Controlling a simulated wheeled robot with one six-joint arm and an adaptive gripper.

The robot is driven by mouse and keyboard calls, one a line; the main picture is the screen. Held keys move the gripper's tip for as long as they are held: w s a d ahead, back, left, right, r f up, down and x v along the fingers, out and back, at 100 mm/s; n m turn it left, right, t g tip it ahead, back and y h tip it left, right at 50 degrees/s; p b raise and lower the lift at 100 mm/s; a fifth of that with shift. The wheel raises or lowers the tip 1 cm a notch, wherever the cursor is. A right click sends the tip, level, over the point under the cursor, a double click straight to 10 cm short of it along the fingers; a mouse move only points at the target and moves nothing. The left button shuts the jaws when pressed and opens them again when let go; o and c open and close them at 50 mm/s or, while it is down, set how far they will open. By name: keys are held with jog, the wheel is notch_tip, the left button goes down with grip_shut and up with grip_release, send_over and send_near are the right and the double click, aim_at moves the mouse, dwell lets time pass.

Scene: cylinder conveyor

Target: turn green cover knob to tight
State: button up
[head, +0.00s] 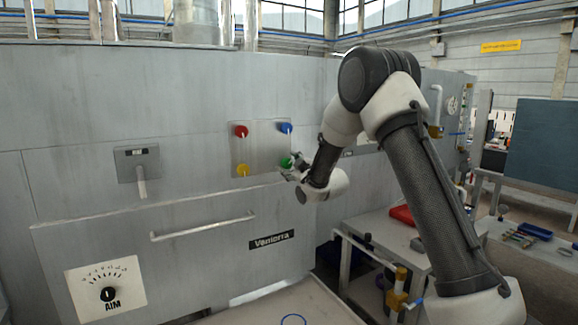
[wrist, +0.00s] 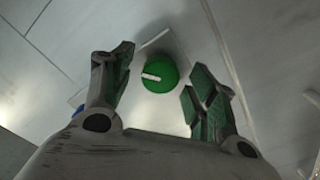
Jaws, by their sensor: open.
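The green cover knob (wrist: 160,74) is a round green disc with a white pointer mark on the grey panel. In the wrist view it sits between and just beyond my open fingers, and the white mark points left. My gripper (wrist: 162,88) is open, with one green-padded finger on each side of the knob and visible gaps between. In the head view the green knob (head: 285,163) is at the lower right of the knob plate, partly hidden by my gripper (head: 289,171). Whether a fingertip touches the panel cannot be told.
A red knob (head: 241,131), a blue knob (head: 286,128) and a yellow knob (head: 243,170) share the plate (head: 262,150). A handle bar (head: 203,227) and a black dial (head: 108,294) are lower left. A table with a red tray (head: 402,214) stands at right.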

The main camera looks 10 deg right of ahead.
jog(key=shift+x, duration=0.8)
jog(key=c, duration=1)
jog(key=shift+c, duration=0.2)
